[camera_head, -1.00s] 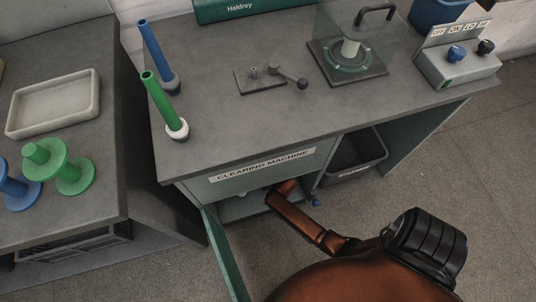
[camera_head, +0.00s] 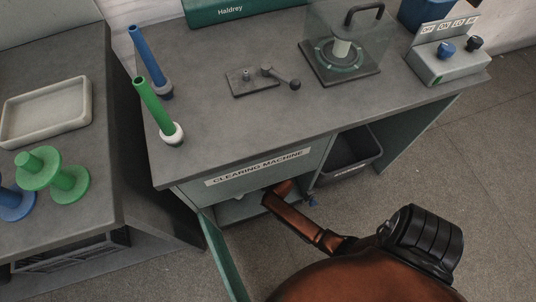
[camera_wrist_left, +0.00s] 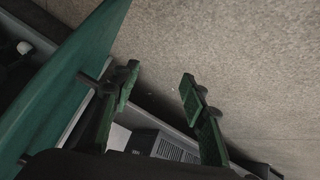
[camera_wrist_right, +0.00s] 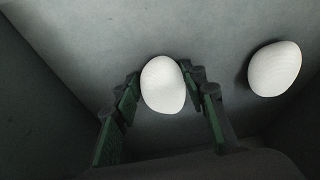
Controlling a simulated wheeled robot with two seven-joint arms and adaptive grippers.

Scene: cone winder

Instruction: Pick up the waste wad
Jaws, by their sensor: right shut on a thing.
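The waste wad (camera_wrist_right: 163,84) is a white, egg-shaped lump in the right wrist view. It sits between the fingertips of my right gripper (camera_wrist_right: 165,92), which is shut on it. A second white wad (camera_wrist_right: 274,68) lies to the right on the grey surface, apart from the fingers. In the head view my right arm reaches into the open compartment (camera_head: 240,208) under the clearing machine's bench, and the gripper's fingertips are hidden there. My left gripper (camera_wrist_left: 158,88) is open and empty in the left wrist view, beside a green panel.
The compartment's green door (camera_head: 224,258) hangs open. A dark bin (camera_head: 352,156) stands under the bench to the right. On the bench (camera_head: 215,135) are blue and green tubes, a lever plate and a clear-covered unit. A side table with a tray (camera_head: 45,108) stands left.

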